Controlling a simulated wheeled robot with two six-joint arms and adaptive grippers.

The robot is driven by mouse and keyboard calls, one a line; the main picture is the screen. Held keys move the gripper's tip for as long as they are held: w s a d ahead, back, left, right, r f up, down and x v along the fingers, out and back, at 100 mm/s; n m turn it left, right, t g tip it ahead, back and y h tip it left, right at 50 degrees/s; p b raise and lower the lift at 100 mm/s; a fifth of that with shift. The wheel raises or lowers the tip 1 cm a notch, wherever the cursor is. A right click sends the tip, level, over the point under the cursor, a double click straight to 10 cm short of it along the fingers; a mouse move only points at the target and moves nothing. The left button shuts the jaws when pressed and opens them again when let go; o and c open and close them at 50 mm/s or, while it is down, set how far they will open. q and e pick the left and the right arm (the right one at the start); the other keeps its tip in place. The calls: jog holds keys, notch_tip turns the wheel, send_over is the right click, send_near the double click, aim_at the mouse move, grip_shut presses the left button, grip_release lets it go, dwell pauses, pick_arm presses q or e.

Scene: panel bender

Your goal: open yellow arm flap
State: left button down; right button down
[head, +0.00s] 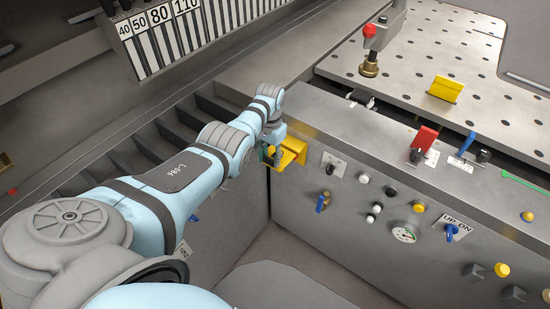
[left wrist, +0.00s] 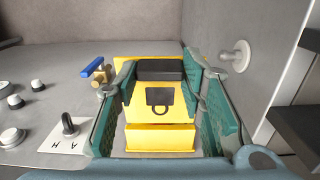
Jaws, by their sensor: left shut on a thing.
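The yellow arm flap (head: 292,152) sits at the left end of the grey machine's front panel in the head view. In the left wrist view the yellow flap (left wrist: 160,138) fills the middle, with a dark bar and a small dark mark on it. My left gripper (head: 272,155) is at the flap's left side. In the left wrist view its green fingers (left wrist: 165,105) lie on both sides of the flap and are shut on it. Part of the flap is hidden by the fingers. My right gripper does not show.
The front panel carries a blue-handled valve (head: 322,202), a gauge (head: 404,233) and several knobs. A red flap (head: 424,138) and a yellow block (head: 445,88) stand on top. A dark slotted rack (head: 150,140) lies behind my left arm. The floor below is clear.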

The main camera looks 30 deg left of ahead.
pick_arm(q)
jog(key=shift+w+r, duration=0.3)
jog(key=shift+r, duration=0.1)
jog(key=c, duration=1.4)
grip_release()
jog(key=o, duration=0.3)
jog(key=shift+o, duration=0.3)
jog(key=shift+f, duration=0.15)
notch_tip(320, 180, up, 12)
jog(key=shift+w, duration=0.25)
jog(key=shift+c, duration=0.4)
